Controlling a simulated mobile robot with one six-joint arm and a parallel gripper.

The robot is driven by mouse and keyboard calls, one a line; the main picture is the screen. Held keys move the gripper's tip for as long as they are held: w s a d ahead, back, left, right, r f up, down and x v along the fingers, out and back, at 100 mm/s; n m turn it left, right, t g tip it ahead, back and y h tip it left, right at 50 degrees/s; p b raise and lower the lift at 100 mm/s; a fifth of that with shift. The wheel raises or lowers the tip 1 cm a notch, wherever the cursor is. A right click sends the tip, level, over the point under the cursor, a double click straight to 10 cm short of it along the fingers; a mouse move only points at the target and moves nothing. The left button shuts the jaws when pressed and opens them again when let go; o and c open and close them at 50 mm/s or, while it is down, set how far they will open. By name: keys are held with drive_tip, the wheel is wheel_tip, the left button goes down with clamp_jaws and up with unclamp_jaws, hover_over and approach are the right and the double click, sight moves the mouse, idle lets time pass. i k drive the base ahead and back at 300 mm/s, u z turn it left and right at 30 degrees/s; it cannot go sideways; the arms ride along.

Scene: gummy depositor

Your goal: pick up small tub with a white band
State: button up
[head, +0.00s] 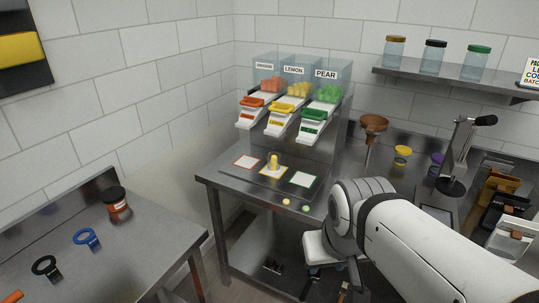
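I cannot make out with certainty a small tub with a white band. A small tub with a yellow lid (402,151) stands on the back right counter, with a pale strip below its lid. A purple-topped tub (437,159) stands to its right, partly covered by a metal device. A dark-lidded jar (117,207) with red-brown contents and a pale label stands on the left table. My gripper (343,290) hangs low at the front edge of the middle table, apart from all of these. It is small and partly hidden by my arm, so its opening is unclear.
The depositor (300,100) stands on the middle table, with three coloured chutes above three square pads. A yellow piece (274,161) sits on the middle pad. Two small gummies (286,202) lie near the front edge. Blue (86,237) and black rings lie on the left table.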

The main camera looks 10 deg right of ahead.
sight(274, 163)
drive_tip(key=z, duration=0.05)
drive_tip(key=i, duration=0.95)
drive_tip(key=u, duration=0.1)
